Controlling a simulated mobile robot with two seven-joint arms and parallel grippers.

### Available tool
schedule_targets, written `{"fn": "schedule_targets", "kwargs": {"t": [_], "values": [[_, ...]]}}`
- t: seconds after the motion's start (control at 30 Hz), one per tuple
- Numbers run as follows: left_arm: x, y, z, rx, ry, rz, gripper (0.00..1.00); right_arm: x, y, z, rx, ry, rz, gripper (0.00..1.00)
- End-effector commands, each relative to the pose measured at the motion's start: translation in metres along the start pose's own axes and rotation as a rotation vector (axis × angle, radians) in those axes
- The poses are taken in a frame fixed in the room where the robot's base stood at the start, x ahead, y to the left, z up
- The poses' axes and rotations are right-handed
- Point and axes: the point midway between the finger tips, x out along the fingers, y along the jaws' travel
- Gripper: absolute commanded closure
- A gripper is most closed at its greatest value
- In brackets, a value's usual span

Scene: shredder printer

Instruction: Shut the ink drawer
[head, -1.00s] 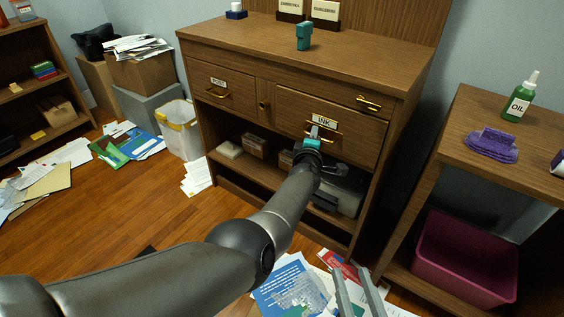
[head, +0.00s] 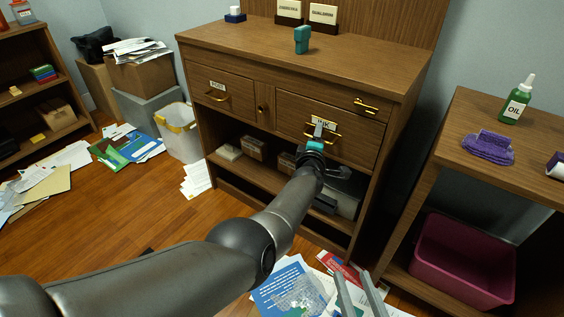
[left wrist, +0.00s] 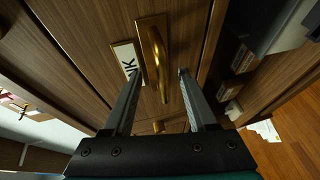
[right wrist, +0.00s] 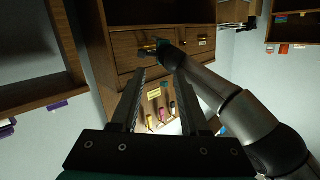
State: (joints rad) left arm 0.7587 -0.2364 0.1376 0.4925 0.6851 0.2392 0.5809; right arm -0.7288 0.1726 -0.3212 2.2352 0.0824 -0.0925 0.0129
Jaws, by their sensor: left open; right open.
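The ink drawer (head: 355,140) is the right-hand drawer of the wooden cabinet, with a white INK label and a brass handle (head: 335,138). Its front looks nearly level with the cabinet, but I cannot tell if it is fully flush. My left gripper (head: 318,128) is at the drawer front, overlapping the label. In the left wrist view, its open fingers lie either side of the handle (left wrist: 155,55), with nothing held; contact is unclear. My right gripper (head: 358,285) is open and empty, low in front of the cabinet. The drawer front also shows in the right wrist view (right wrist: 130,45).
The cabinet (head: 290,63) has a second drawer (head: 220,88) at left and an open shelf below. A side table (head: 530,145) with an oil bottle (head: 517,103) stands at right, above a magenta bin (head: 465,260). Papers (head: 285,285) lie on the floor.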

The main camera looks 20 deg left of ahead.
Motion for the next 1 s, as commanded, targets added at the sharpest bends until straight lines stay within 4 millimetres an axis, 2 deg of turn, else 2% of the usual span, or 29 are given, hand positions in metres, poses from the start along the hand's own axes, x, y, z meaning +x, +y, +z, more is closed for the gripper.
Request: {"fn": "schedule_targets", "kwargs": {"t": [0.03,0.43,1.0], "values": [[-0.002,0.005,-0.001,0.001,0.001,0.006,0.36,0.001,0.003,-0.002,-0.009,-0.03,0.007,0.55],[-0.015,-0.001,-0.001,0.0,-0.001,-0.005,0.36,-0.002,0.027,0.011,-0.058,-0.304,0.07,0.55],[-0.035,-0.002,-0.001,0.0,-0.001,-0.007,0.36,-0.032,0.06,0.023,-0.084,-0.65,0.173,0.55]]}}
